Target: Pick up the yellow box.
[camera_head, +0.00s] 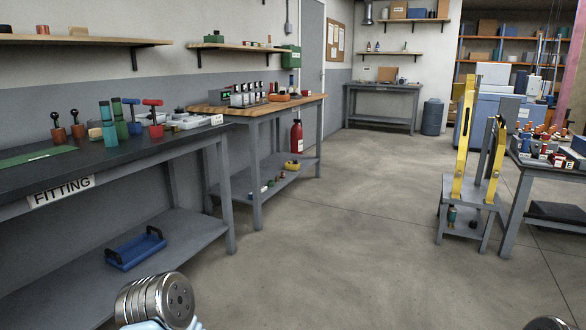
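A small yellow object (291,165) lies on the lower shelf of the wood-topped bench, near its right end. It is too small here to tell whether it is a box. No other yellow box shows clearly. A metal joint of my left arm shows at the bottom left, and a small piece of my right arm at the bottom right edge. Neither gripper's fingers are in view.
The FITTING bench (95,165) runs along the left, with a blue tray (135,248) on its lower shelf. The wood-topped bench (262,106) stands beyond it. A grey stand with yellow uprights (466,140) and a laden table are at right. The middle floor is clear.

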